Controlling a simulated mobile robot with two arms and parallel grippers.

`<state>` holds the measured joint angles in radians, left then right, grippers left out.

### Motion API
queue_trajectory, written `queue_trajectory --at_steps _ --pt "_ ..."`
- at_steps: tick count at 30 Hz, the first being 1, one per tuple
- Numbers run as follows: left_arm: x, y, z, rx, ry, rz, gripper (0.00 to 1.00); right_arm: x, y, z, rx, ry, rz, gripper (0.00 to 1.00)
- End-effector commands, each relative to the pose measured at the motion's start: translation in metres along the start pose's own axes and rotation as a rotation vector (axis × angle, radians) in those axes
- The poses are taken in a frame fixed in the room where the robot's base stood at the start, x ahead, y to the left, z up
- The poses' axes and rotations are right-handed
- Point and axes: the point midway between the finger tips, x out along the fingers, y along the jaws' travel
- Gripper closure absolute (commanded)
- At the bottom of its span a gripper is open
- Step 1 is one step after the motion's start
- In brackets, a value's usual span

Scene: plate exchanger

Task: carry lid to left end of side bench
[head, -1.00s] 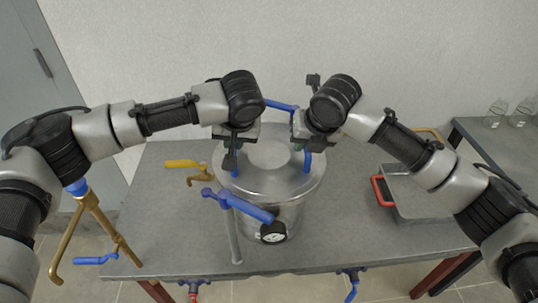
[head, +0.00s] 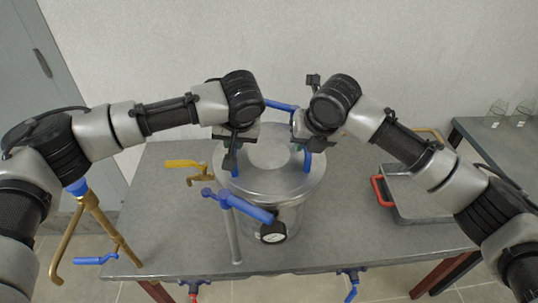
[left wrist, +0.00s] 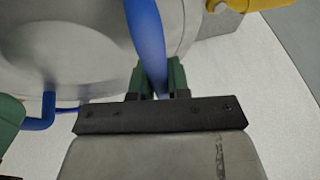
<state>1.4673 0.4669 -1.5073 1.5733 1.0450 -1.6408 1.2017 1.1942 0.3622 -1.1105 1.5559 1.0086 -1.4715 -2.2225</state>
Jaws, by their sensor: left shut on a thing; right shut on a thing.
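The lid (head: 268,183) is a round grey metal disc with blue handles at its left and right. It is over the metal pot (head: 295,216); I cannot tell whether there is a gap between them. My left gripper (head: 232,160) is shut on the left blue handle, which runs between its green fingers in the left wrist view (left wrist: 147,45). My right gripper (head: 305,150) is shut on the right blue handle (head: 307,161). The arms hide part of the lid's back edge.
The pot stands on a grey bench (head: 165,235). A blue-handled valve (head: 245,206) and a gauge (head: 273,233) are at its front. A yellow-handled valve (head: 185,164) is left. A red-handled tray (head: 415,195) lies right. A side bench (head: 500,145) with glassware (head: 520,112) is at far right.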

Motion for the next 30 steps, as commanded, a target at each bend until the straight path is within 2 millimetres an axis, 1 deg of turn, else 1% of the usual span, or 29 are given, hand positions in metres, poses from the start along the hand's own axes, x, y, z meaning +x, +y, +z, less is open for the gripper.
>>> queue_trajectory --at_steps 10,21,24,30 --pt "-0.01 -0.003 -0.005 -0.003 0.003 -0.001 1.0 -0.011 0.001 0.005 0.002 -0.005 0.0 1.0" --pt "-0.041 -0.01 -0.018 -0.003 0.003 -0.001 1.0 -0.041 0.008 0.018 0.002 -0.004 -0.001 1.0" --pt "-0.046 -0.011 -0.02 -0.003 0.003 -0.001 1.0 -0.046 0.009 0.02 0.002 -0.004 -0.001 1.0" --pt "-0.047 -0.011 -0.021 -0.003 0.003 -0.002 1.0 -0.047 0.009 0.021 0.002 -0.004 -0.001 1.0"
